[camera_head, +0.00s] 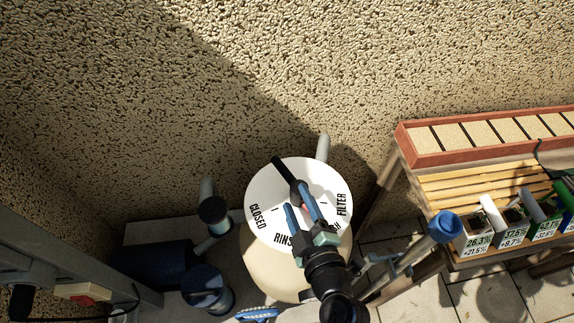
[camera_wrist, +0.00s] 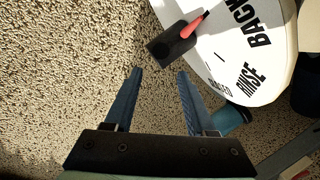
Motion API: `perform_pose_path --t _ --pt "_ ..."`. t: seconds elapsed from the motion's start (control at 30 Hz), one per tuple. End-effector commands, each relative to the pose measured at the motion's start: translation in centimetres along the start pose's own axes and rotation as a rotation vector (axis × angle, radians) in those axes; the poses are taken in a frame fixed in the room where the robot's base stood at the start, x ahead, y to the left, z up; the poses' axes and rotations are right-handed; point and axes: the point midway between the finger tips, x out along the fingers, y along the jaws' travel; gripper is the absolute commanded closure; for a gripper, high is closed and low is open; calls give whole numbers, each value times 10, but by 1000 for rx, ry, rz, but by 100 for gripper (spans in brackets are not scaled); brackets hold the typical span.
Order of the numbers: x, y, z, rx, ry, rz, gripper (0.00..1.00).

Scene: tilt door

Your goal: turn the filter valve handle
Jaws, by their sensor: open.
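The filter valve is a round white dial (camera_head: 265,190) with black lettering on top of a cream tank (camera_head: 258,262). CLOSED, RINSE and FILTER can be read in the head view; BACK and RINSE show on the dial in the wrist view (camera_wrist: 235,62). Its handle (camera_head: 281,167) is a black bar with a red part, reaching past the dial's rim. In the wrist view the black handle end (camera_wrist: 170,48) lies just ahead of the fingertips, toward the right one. My gripper (camera_head: 295,194), with blue fingers, is open and empty over the dial; it also shows in the wrist view (camera_wrist: 160,71). Contact cannot be told.
A rough stucco wall (camera_head: 330,60) stands behind the valve. Grey pipes and dark blue pump parts (camera_head: 160,265) lie to the left. A wooden rack with a red-framed tray (camera_head: 425,147) and several small labelled boxes is at the right, near a blue round knob (camera_head: 445,227).

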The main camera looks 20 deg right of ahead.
Motion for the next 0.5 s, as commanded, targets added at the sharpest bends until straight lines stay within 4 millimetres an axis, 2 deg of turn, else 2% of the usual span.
perform_pose_path --t 0.3,0.5 --pt "53 3 -2 1 0 1 44" --pt "80 2 -1 0 1 0 44"
